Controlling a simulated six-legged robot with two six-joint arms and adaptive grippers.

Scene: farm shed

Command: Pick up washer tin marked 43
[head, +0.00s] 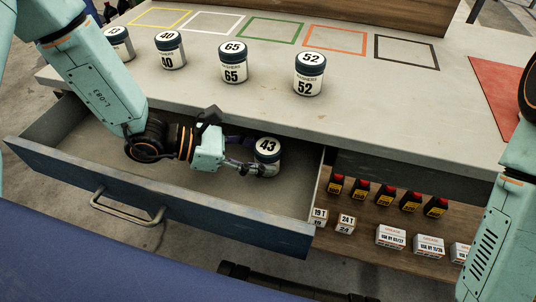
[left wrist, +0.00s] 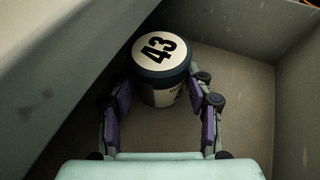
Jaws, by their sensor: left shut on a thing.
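The washer tin marked 43 (head: 267,150) is in the open drawer (head: 75,165), near its right end. It has a dark blue lid with a white disc and a white body. My left gripper (head: 254,158) is shut on it, with a finger on each side. In the left wrist view the tin (left wrist: 162,62) stands upright between the two fingers of my left gripper (left wrist: 160,100), near the drawer's walls. I cannot tell whether its base touches the drawer floor. Part of my right arm shows at the right edge of the head view; its gripper is out of view.
Tins marked 40 (head: 170,50), 65 (head: 233,62) and 52 (head: 309,73) stand on the worktop (head: 400,110) above, with another tin (head: 118,44) at left. Coloured outlines lie behind them. Small bottles (head: 386,197) and boxes (head: 390,236) sit on a shelf right of the drawer.

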